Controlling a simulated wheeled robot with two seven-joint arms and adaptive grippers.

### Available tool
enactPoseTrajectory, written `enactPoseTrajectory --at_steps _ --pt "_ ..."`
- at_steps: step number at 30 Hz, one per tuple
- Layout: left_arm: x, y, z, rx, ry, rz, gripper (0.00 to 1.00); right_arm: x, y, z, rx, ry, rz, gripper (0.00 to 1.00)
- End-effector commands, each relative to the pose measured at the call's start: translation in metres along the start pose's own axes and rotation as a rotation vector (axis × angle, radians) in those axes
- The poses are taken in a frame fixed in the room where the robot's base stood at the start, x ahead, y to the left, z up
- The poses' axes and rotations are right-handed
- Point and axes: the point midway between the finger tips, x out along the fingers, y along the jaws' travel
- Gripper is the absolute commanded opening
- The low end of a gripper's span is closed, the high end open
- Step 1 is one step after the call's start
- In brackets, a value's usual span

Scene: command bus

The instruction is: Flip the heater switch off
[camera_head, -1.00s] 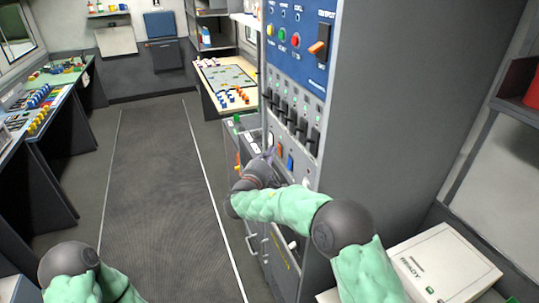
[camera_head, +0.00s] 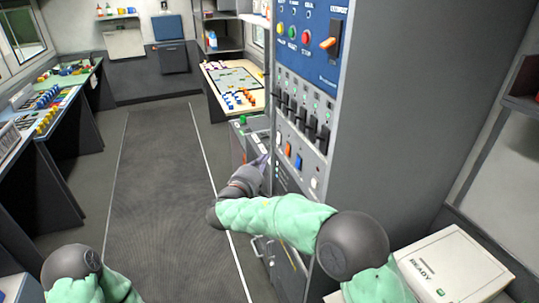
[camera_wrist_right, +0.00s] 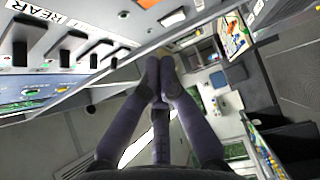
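The grey control panel (camera_head: 323,150) of the tall cabinet has a row of small rocker switches: a white one (camera_head: 279,138), an orange one (camera_head: 288,149), a blue one (camera_head: 298,162) and another white one (camera_head: 314,183). Their labels are too small to read, so I cannot tell which is the heater switch. My right gripper (camera_head: 264,158) is just left of this row, its fingers pointing up toward the panel. In the right wrist view its fingertips (camera_wrist_right: 159,63) are together with nothing between them, apart from the panel. My left gripper is out of view; only the left arm shows.
Several black levers (camera_head: 300,118) sit above the rockers; they also show in the wrist view (camera_wrist_right: 72,42) near a "REAR" label (camera_wrist_right: 38,13). A blue panel (camera_head: 310,40) with buttons is higher up. A white box (camera_head: 455,265) stands at lower right. The aisle floor (camera_head: 160,200) is clear.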

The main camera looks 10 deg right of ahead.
Motion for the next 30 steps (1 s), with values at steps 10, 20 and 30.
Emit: enactPoseTrajectory --at_steps 10,20,30 --pt "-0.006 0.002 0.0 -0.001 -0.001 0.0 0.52 -0.042 0.004 0.0 -0.001 0.002 0.0 0.0" --pt "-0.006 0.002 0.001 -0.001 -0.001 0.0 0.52 -0.044 0.004 0.0 -0.001 0.002 0.0 0.0" --pt "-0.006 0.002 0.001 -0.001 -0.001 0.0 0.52 -0.037 -0.088 0.018 -0.096 -0.006 -0.252 0.0"
